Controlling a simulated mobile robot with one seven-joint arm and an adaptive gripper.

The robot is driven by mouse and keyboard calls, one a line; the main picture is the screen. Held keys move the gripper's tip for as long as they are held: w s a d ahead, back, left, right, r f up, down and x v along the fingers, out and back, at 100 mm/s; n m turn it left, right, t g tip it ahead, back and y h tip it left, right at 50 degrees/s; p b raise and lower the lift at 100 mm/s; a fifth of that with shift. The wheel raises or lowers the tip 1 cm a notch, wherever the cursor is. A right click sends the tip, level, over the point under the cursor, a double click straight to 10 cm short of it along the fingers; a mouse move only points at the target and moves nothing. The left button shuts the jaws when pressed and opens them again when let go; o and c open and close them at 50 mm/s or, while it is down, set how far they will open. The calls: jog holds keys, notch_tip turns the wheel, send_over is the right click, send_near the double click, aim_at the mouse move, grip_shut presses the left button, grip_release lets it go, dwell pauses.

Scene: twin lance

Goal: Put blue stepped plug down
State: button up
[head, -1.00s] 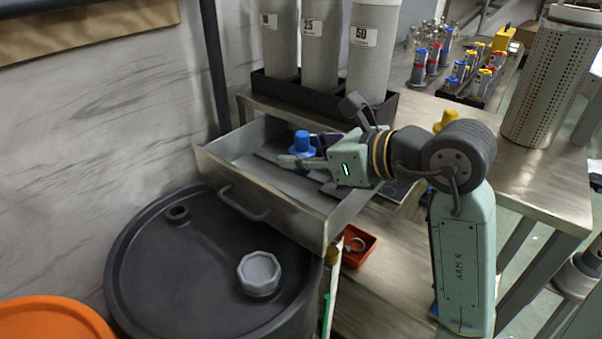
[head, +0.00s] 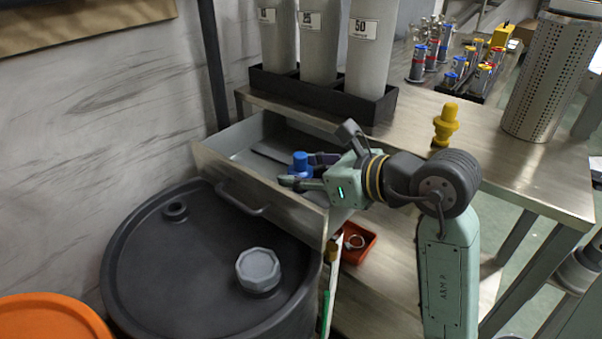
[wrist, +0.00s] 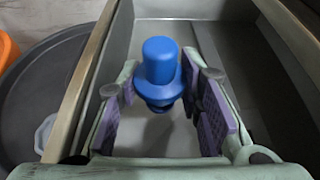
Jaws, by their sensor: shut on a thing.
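The blue stepped plug (head: 300,161) is upright inside the open metal drawer (head: 275,208), seen from above its front panel. My gripper (head: 304,173) reaches into the drawer from the right and is shut on the plug. In the wrist view the plug (wrist: 161,68) shows its rounded top and wider collar between the purple-padded fingers (wrist: 163,88). Its lower end is close over the pale drawer floor (wrist: 165,142). I cannot tell whether it touches the floor.
The drawer's walls stand close around my gripper. A black drum (head: 150,270) with a grey cap (head: 258,268) stands in front. Grey cylinders (head: 318,45) stand in a black rack on the bench (head: 400,108). A yellow stepped plug (head: 445,122) is at right. A red tray (head: 357,243) lies below.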

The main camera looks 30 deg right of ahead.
jog(key=shift+f+b, duration=0.3)
jog(key=shift+b, duration=0.05)
jog(key=o, duration=0.9)
jog(key=shift+f, duration=0.1)
jog(key=shift+o, duration=0.2)
jog(key=shift+r+p, duration=0.8)
jog(key=shift+p, duration=0.4)
jog(key=b+v, duration=0.2)
jog(key=v, duration=1)
jog(key=shift+f, duration=0.1)
